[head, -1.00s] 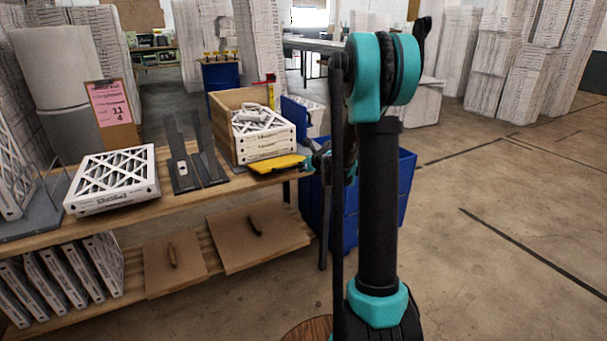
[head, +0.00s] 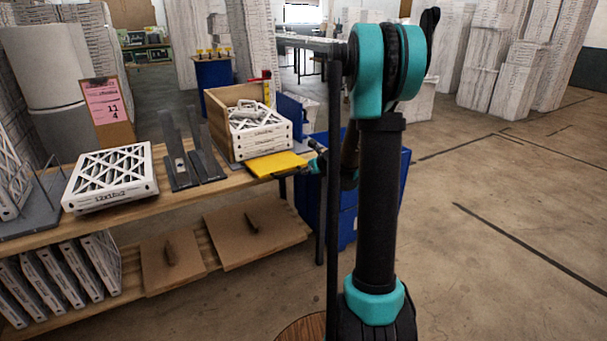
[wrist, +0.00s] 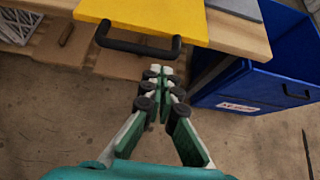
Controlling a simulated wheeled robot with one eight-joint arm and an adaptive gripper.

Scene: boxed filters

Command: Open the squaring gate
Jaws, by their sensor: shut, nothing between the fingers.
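The squaring gate appears to be the yellow panel (head: 276,165) at the front of the wooden box on the bench. It lies about flat, sticking out at the bench's front edge. The wrist view shows the yellow panel (wrist: 150,18) with a black bar handle (wrist: 138,46) along its near edge. My gripper (wrist: 160,72) is shut and empty, its fingertips just below and beside the handle's right end in that view; I cannot tell whether they touch it. In the head view my gripper (head: 316,158) is small and partly hidden, at the panel's right.
The open-topped wooden box (head: 228,104) holds stacked white filters (head: 262,140). A blue bin (wrist: 262,85) is close on my gripper's right. Open floor lies to the right.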

